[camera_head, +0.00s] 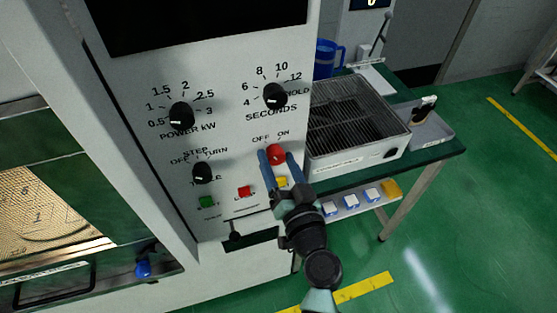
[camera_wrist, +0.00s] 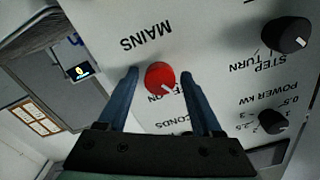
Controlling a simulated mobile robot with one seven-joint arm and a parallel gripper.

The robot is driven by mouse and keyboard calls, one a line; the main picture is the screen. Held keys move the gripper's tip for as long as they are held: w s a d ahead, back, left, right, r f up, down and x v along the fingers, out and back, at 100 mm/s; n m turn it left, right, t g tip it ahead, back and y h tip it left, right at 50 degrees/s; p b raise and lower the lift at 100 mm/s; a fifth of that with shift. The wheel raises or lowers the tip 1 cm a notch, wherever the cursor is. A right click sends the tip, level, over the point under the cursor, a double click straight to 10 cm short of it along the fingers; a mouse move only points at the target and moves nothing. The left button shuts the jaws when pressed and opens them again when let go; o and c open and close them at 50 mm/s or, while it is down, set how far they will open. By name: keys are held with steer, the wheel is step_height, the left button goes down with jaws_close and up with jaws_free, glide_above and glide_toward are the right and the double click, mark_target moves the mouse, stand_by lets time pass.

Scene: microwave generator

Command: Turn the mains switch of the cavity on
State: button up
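The mains switch is a round red knob (camera_head: 276,153) on the white front panel, below the OFF and ON labels. It shows large in the wrist view (camera_wrist: 159,75), under the upside-down word MAINS. Its white mark points to the lower right there, toward the partly hidden OFF label. My gripper (camera_head: 277,157) is at the panel with one blue finger on each side of the knob. In the wrist view my gripper (camera_wrist: 160,72) is open, with a narrow gap between each finger and the knob.
Black POWER (camera_head: 181,115), SECONDS (camera_head: 275,96) and STEP/TURN (camera_head: 202,172) knobs share the panel. Red (camera_head: 245,191) and green (camera_head: 207,202) buttons sit lower left. A grill-topped box (camera_head: 357,120) and a blue mug (camera_head: 325,58) stand on the bench at right.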

jaws_close()
steer(key=shift+m, duration=0.4)
steer(key=shift+m+b, duration=0.5)
steer(key=shift+m, duration=0.4)
steer(key=m, duration=0.3)
steer(key=shift+m, duration=0.3)
steer(key=m, duration=0.5)
steer(key=shift+m, duration=0.3)
steer(key=shift+o, duration=1.3)
jaws_free()
